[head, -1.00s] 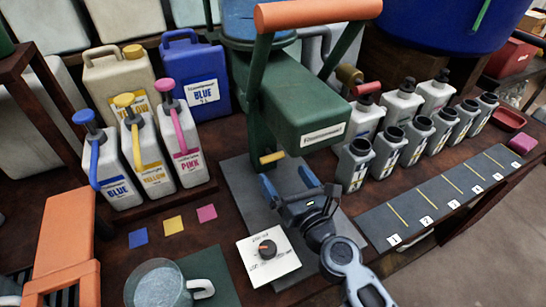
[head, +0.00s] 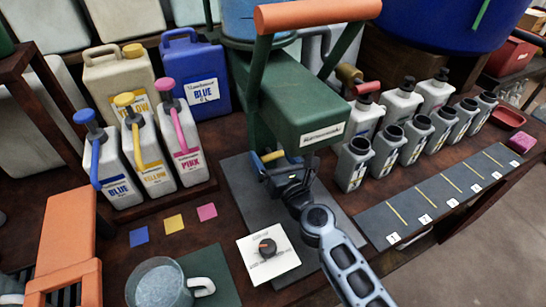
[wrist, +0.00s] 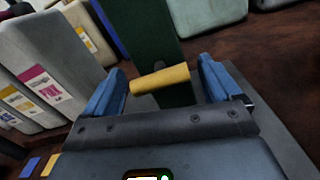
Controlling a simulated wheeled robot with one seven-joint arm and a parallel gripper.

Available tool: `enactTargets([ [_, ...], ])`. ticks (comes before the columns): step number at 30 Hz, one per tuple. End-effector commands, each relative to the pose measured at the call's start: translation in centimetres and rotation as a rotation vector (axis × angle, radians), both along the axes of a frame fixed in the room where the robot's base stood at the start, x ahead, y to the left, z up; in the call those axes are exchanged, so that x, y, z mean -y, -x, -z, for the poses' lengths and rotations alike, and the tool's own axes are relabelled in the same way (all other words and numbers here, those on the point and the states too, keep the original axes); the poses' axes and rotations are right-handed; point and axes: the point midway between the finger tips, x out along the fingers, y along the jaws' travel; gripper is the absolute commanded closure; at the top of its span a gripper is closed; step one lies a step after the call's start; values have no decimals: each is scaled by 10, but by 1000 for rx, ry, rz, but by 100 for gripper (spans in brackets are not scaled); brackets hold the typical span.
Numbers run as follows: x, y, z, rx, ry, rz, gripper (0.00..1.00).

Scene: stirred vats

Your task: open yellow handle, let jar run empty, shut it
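The yellow handle (head: 273,156) is a short bar low on the front of the green machine (head: 290,100). In the wrist view the yellow handle (wrist: 160,79) lies crosswise between my two blue fingers. My gripper (head: 278,168) is open around it, and it also shows in the wrist view (wrist: 160,85). A gap shows between the bar's right end and the right finger; whether the left finger touches is unclear. A blue vessel (head: 252,20), likely the jar, sits on top of the machine, its upper part cut off by the frame.
A white dial plate (head: 285,262) lies right below my gripper in the picture. A glass mug (head: 150,285) stands at lower left. Blue, yellow and pink jugs (head: 152,165) stand left; several grey bottles (head: 385,150) stand right. The machine's orange-topped lever (head: 318,14) rises above.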

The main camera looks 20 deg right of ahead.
Motion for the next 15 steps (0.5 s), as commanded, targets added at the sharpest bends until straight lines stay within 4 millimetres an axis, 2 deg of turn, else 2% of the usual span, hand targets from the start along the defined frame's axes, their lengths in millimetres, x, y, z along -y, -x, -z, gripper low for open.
enactTargets([
  [1, 0, 0, 0, 0, 0, 0, 14],
  [11, 0, 0, 0, 0, 0, 0, 46],
  [15, 0, 0, 0, 0, 4, 0, 46],
])
